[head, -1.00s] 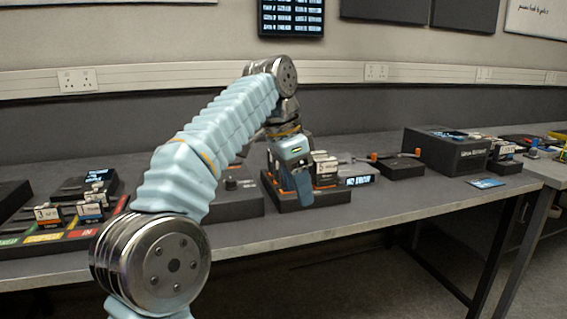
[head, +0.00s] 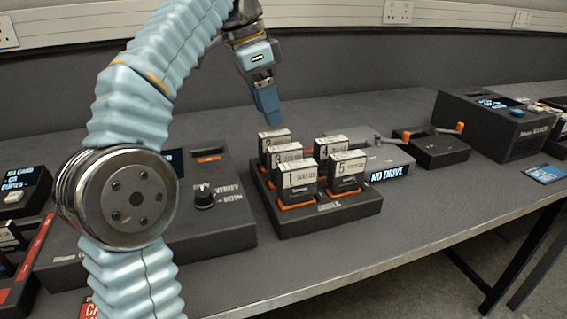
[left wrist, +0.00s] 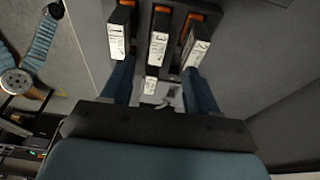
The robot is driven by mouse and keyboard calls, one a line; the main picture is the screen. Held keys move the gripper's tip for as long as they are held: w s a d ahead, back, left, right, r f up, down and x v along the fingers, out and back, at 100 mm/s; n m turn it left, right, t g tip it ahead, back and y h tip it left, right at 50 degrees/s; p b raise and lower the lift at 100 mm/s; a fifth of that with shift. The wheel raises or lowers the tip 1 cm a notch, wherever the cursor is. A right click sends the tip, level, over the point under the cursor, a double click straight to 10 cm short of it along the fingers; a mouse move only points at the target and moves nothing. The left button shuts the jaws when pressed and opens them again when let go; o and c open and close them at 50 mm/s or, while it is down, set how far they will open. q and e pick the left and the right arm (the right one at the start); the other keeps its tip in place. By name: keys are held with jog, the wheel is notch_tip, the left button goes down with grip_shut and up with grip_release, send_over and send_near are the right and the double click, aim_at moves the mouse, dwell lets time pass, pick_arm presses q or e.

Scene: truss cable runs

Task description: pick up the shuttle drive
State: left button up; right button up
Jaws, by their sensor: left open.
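Several numbered drives with white labels stand upright in a dark rack (head: 330,217). In the head view, drive 1 (head: 298,180) and drive 5 (head: 346,170) are in front; drive 3 (head: 286,154) and drive 2 (head: 274,138) are behind drive 1. No label reads as shuttle drive; I cannot tell which one it is. My left gripper (head: 267,115) is above the rack's back left, pointing down, near drive 2. In the left wrist view, its fingers (left wrist: 160,92) are apart, with drive labels beyond and between them. No grip on a drive shows. My right gripper is not in view.
A dark box with a knob (head: 204,196) stands left of the rack. A grey unit reading NO DRIVE (head: 390,172) is right behind it. A box with orange-tipped levers (head: 435,150) and a larger dark box (head: 492,128) stand farther right. Bare table (head: 430,212) lies front right.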

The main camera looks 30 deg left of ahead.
aim_at(280, 148)
pick_arm(q)
jog(key=x, duration=0.7)
jog(key=shift+f+b, duration=0.15)
jog(key=shift+b, duration=0.2)
jog(key=x, duration=0.4)
jog(key=b+x, duration=0.1)
jog(key=shift+w+d+f, duration=0.15)
jog(key=shift+d+f, duration=0.15)
jog(key=shift+d, duration=0.05)
grip_shut()
